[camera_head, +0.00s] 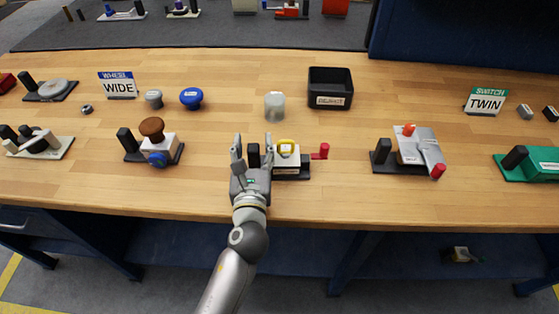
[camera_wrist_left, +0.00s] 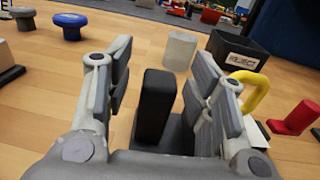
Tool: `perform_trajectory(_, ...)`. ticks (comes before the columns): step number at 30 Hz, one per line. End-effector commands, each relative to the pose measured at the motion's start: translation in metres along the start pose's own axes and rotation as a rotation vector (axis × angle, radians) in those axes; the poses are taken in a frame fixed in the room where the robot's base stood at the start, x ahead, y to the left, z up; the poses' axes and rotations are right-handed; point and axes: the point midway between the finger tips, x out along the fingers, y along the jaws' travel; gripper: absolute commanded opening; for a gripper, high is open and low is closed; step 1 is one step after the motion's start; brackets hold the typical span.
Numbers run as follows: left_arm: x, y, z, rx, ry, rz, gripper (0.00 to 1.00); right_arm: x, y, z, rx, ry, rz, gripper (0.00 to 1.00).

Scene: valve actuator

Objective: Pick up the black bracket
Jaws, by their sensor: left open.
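The black bracket has an upright block (camera_head: 254,155) and a flat black base (camera_head: 292,174) under a white body with a yellow handle (camera_head: 286,145). My left gripper (camera_head: 252,146) is open around the upright block at the left end of this assembly. In the left wrist view the block (camera_wrist_left: 155,103) stands upright between the two spread fingers (camera_wrist_left: 156,88), with visible gaps on both sides. The yellow handle (camera_wrist_left: 247,90) shows just right of the right finger. The lower part of the block is partly hidden by my gripper. My right gripper is not in view.
A red knob (camera_head: 324,149) sticks out right of the assembly. A white cylinder (camera_head: 275,105) and a black reject bin (camera_head: 331,84) stand behind it. Similar black-based assemblies stand left (camera_head: 157,142) and right (camera_head: 409,150). Bare wooden tabletop (camera_head: 220,125) lies between them.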

Motion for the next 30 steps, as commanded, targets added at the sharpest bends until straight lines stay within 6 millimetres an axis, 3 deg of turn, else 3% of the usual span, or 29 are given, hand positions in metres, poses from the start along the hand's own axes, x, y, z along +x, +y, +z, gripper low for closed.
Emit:
perform_trajectory(1, 0.0, 0.0, 0.0, 0.0, 0.0, 0.0, 0.46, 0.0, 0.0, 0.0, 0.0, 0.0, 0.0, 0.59)
perform_trajectory(12, 0.0, 0.0, 0.0, 0.0, 0.0, 0.0, 0.0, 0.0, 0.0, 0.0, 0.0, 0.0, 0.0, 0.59)
perform_trajectory(24, 0.0, 0.0, 0.003, -0.002, -0.004, -0.001, 0.0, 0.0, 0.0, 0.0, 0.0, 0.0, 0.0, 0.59)
perform_trajectory(30, 0.0, 0.001, 0.02, -0.003, -0.009, 0.001, 0.0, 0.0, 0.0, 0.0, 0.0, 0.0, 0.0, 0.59)
